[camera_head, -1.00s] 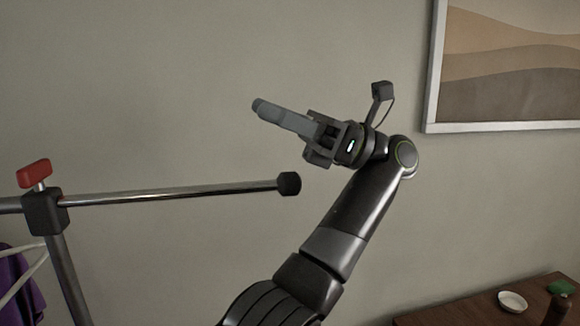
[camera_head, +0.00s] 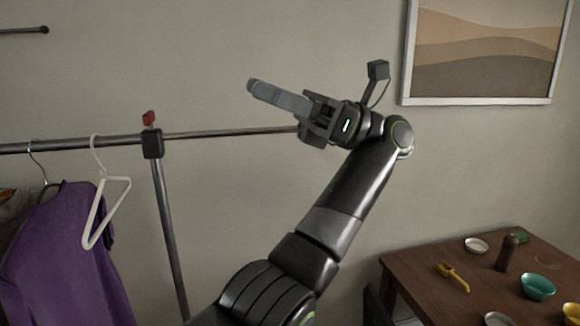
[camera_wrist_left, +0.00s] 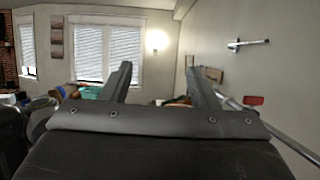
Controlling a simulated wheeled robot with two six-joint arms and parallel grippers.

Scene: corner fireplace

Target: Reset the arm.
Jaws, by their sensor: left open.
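My left gripper (camera_head: 275,95) is raised in the middle of the head view, pointing left, seen side-on against the wall. Its arm rises from the bottom centre and bends at the elbow joint. In the left wrist view the two fingers of this gripper (camera_wrist_left: 158,85) stand apart with nothing between them, so it is open and empty. My right gripper is in neither view.
A metal clothes rack (camera_head: 166,220) stands at left; its bar runs behind the gripper in the picture. A white hanger (camera_head: 104,215) and purple garment (camera_head: 62,250) hang there. A wooden table (camera_head: 420,280) with bowls is at lower right. A framed picture (camera_head: 485,50) hangs on the wall.

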